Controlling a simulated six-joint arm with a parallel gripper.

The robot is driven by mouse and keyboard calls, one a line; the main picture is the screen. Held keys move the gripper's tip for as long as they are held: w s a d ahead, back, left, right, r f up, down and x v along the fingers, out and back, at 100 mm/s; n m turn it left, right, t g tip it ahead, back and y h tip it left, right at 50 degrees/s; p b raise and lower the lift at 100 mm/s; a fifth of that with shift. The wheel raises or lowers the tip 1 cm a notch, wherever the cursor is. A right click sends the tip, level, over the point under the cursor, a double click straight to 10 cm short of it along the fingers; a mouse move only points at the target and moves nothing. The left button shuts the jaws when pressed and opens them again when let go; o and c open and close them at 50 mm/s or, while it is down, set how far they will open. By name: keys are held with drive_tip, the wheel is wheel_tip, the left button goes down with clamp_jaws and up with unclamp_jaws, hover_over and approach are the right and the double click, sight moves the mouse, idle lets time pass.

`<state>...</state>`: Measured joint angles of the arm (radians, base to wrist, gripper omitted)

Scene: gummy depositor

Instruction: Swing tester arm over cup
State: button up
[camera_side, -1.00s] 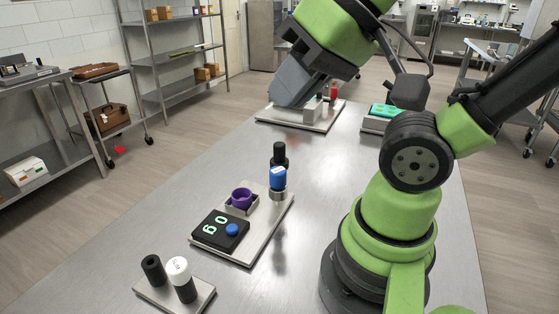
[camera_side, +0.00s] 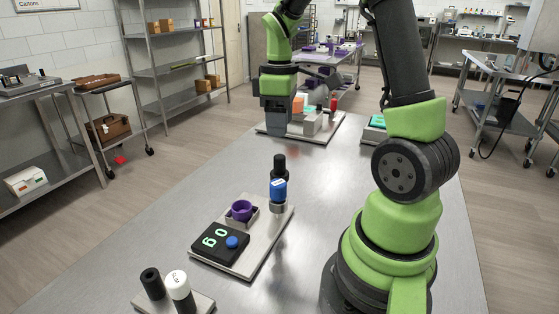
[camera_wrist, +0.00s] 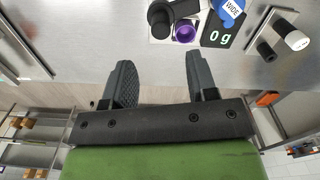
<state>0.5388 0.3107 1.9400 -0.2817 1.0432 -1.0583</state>
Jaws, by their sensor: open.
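A purple cup (camera_side: 242,209) sits in a small square holder on a light plate, behind a black scale (camera_side: 221,237) with green digits and a blue button. The cup also shows in the wrist view (camera_wrist: 185,32), beside the scale reading "0 g" (camera_wrist: 217,35). A black bottle with a blue band (camera_side: 279,187) stands upright on the same plate. My gripper (camera_side: 277,131) points down at the far station, away from the cup. In the wrist view its two fingers (camera_wrist: 161,85) are apart with nothing between them. I cannot identify the tester arm.
The far plate (camera_side: 325,130) carries grey blocks, an orange part (camera_side: 298,103) and a red bottle (camera_side: 333,104), close to my gripper. A teal-topped device (camera_side: 376,122) is right of it. Black and white cylinders (camera_side: 179,290) stand at the front left. The table between stations is clear.

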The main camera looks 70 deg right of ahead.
sight(280, 156)
wheel_tip(280, 156, down, 9)
drive_tip(key=shift+f, duration=0.15)
idle(0.4)
drive_tip(key=c, duration=0.9)
